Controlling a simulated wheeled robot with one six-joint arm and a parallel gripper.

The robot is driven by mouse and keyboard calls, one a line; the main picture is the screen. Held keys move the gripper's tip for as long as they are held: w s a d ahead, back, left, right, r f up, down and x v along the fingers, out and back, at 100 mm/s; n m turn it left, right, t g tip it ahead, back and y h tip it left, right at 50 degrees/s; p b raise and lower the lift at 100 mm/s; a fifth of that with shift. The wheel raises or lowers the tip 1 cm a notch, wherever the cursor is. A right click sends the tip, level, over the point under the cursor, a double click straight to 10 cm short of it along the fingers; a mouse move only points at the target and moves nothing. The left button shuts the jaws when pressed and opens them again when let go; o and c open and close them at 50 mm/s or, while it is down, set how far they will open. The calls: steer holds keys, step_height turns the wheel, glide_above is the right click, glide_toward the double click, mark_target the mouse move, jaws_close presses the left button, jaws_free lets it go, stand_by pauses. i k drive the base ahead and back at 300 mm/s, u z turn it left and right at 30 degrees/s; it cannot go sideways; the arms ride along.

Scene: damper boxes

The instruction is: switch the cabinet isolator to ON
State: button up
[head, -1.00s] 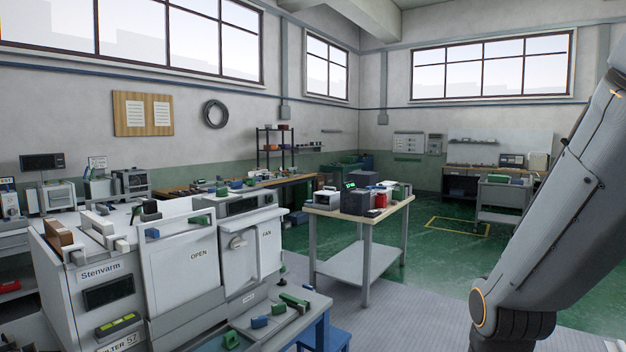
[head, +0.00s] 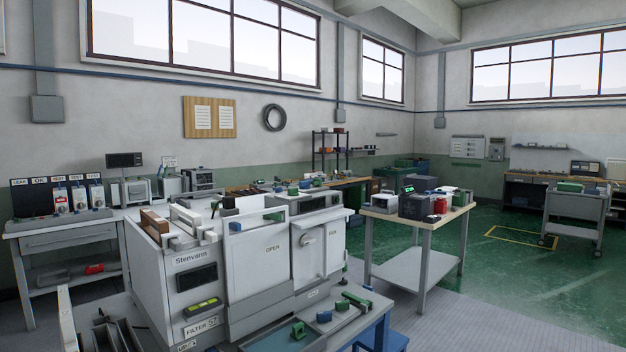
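A large white cabinet marked "Stenvarm" (head: 195,257) stands in the front middle of the head view. Its front carries a panel marked "OPEN" (head: 258,262) and a panel marked "FAN" (head: 322,262). A round grey knob (head: 307,239) sits on the upper part of the FAN side; its setting is too small to read. No label reading isolator or ON can be made out, so I cannot tell which part is the isolator. My gripper and arm are not in view.
A bench with several labelled units (head: 62,243) stands at the left. A table (head: 425,219) with boxes and a red can stands right of the cabinet. Small green and blue parts lie on the ledge before the cabinet. Green floor (head: 490,285) is open at the right.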

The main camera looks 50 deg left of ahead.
mark_target(305, 185)
steer(key=u, duration=0.05)
steer(key=i, duration=1.55)
steer(key=u, duration=0.7)
steer(key=i, duration=1.2)
steer(key=u, duration=1.5)
steer(key=i, duration=0.8)
steer(key=u, duration=0.8)
